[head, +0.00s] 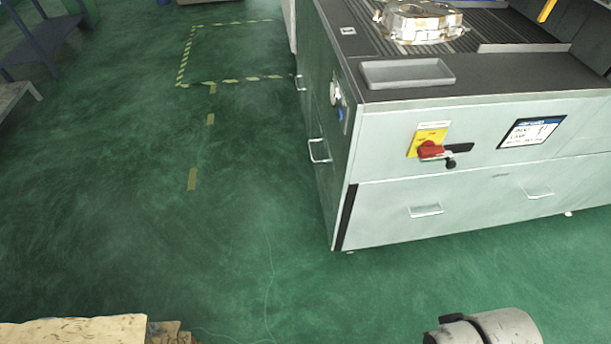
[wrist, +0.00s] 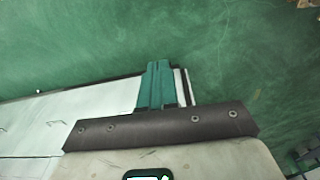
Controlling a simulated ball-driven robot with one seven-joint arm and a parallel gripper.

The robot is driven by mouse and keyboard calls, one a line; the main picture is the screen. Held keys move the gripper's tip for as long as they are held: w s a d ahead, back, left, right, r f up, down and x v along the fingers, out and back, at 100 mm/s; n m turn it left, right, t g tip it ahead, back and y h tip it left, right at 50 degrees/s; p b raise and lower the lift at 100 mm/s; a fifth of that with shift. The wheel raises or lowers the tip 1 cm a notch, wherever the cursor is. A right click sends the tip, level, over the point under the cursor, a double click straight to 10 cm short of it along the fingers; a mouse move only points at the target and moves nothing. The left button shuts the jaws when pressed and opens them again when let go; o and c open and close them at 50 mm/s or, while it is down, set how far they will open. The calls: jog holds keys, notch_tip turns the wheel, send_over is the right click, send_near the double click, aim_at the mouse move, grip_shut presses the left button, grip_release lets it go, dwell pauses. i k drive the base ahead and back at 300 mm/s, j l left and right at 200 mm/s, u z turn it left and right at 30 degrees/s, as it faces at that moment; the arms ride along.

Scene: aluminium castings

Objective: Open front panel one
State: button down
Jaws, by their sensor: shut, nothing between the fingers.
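A pale grey cabinet (head: 390,122) stands at the right in the head view. Its lower front panel (head: 470,208) is closed flush and carries two bar handles, a left one (head: 426,210) and a right one (head: 538,193). No label on it tells me which panel is one. The cabinet's left side also has a handle (head: 319,151). In the wrist view my gripper (wrist: 158,66) shows two teal fingers shut together and empty. A pale panelled surface with small handles (wrist: 55,122) lies to their left.
A red rotary switch (head: 431,150) on a yellow plate sticks out above the panel. A grey tray (head: 407,73) and a metal casting (head: 420,20) sit on top. Open green floor (head: 220,230) lies left and in front. A wooden-looking object (head: 75,332) is at bottom left.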

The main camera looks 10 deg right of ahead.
aim_at(331, 200)
jog(key=i+u, duration=0.2)
jog(key=i, duration=0.4)
jog(key=i+l+u, duration=0.15)
jog(key=i, duration=0.4)
jog(key=i+l+u, duration=0.2)
jog(key=i, duration=0.4)
jog(key=j, duration=0.1)
